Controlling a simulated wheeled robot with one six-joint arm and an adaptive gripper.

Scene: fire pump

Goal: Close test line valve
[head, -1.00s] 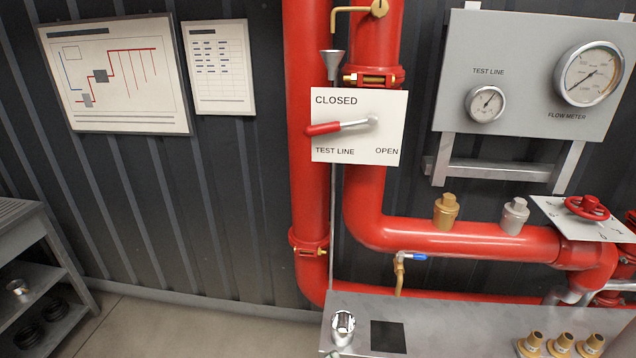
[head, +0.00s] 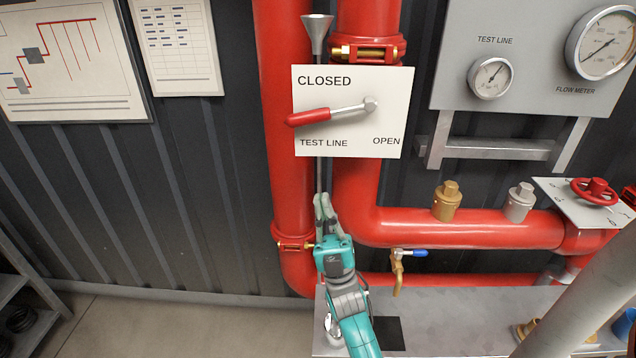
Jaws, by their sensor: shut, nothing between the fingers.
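The test line valve has a lever with a red grip (head: 308,117) and a silver shank, pivoting on a knob at its right end. The lever points left and slightly down, across a white plate (head: 350,141) marked CLOSED at top left, TEST LINE at lower left and OPEN at lower right. My gripper (head: 326,202) is shut and empty. It appears below the plate and lever in the picture, pointing up, in front of the gap between two red pipes. It looks apart from the lever; its distance from the pipes is hard to judge.
Red vertical pipes (head: 284,180) and a horizontal red pipe (head: 470,228) surround the area. A small blue-handled tap (head: 400,262) hangs right of my arm. A grey bench (head: 450,325) stands below. Gauges sit on a grey panel (head: 530,75) at upper right. A large pale cylinder crosses the lower right.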

